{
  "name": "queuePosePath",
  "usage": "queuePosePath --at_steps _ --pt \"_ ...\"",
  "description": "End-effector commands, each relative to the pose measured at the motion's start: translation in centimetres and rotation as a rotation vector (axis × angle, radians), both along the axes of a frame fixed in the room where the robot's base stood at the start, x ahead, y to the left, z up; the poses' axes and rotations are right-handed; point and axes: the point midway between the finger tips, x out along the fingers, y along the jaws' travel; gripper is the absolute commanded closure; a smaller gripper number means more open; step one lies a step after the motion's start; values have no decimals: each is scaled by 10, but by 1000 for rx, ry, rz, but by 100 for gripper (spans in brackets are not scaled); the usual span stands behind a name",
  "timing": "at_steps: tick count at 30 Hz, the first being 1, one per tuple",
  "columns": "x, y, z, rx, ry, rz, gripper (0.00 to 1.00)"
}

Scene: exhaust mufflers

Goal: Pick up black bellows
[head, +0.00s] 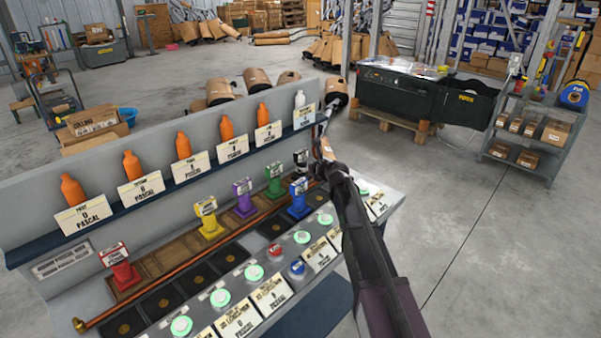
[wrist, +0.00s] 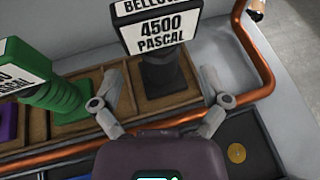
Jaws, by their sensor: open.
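The black bellows (wrist: 163,76) stands upright in a wooden compartment, with a white label reading "BELLOWS 4500 PASCAL" on top. My gripper (wrist: 160,96) is open, with one finger on each side of the bellows' near side. No contact shows, and nothing is held. In the head view the black bellows (head: 301,158) is at the right end of the wooden rack, small and partly hidden. My gripper (head: 320,148) is beside it there, its fingers too small to make out.
A green bellows (wrist: 60,104) stands just left in the wrist view. A copper pipe (wrist: 262,62) runs along the rack's front and bends up at right. Yellow (head: 208,220), purple (head: 243,200), blue (head: 298,198) and red (head: 121,267) bellows stand on the bench. Orange bottles (head: 184,146) line the shelf above.

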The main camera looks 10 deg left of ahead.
Motion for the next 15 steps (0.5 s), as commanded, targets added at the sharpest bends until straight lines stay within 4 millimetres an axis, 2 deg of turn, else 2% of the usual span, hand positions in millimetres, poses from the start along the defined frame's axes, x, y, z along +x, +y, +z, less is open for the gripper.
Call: queuePosePath --at_steps 9,15 --pt "28 20 -17 0 1 1 5" --pt "32 24 -18 -1 0 1 5"
